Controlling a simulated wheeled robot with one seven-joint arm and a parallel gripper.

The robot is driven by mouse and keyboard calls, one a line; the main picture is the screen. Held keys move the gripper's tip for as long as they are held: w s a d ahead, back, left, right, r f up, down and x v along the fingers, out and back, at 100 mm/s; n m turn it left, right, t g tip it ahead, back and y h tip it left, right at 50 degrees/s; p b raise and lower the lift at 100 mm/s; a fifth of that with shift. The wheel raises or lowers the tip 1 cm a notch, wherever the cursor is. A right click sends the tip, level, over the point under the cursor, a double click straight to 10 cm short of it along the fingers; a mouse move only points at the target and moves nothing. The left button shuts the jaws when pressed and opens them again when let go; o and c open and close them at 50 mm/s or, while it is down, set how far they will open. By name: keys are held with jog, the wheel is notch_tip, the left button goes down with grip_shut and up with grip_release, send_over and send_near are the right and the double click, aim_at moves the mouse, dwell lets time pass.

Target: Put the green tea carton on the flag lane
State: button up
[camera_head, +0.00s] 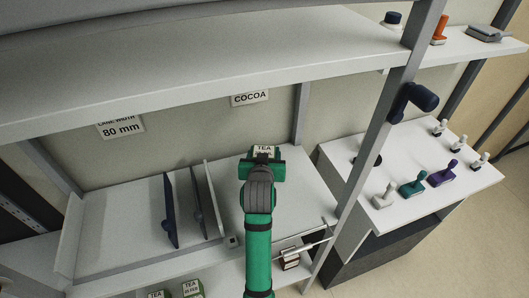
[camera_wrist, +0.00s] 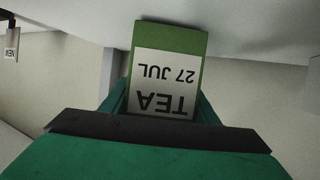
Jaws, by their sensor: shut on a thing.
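The green tea carton (camera_head: 266,149) is held in my gripper (camera_head: 262,160), above the shelf deck and right of the dividers. In the wrist view the green carton (camera_wrist: 170,38) sits between my jaws (camera_wrist: 160,112), its white label reading TEA 27 JUL upside down. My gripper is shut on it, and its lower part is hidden. I see no clear flag marking, so I cannot tell which lane is the flag lane.
Two more tea cartons (camera_head: 192,289) stand at the bottom edge. An upper shelf (camera_head: 200,75) overhangs, and a grey post (camera_head: 372,150) stands right. A counter (camera_head: 440,190) holds several stamps.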

jog(key=shift+f, duration=0.2)
jog(key=o, duration=1.1)
jog(key=shift+a, duration=0.15)
jog(key=shift+r, duration=0.1)
jog(key=d+v, duration=0.1)
jog(key=v, duration=1.1)
jog(key=shift+a, duration=0.35)
jog(key=shift+a, duration=0.1)
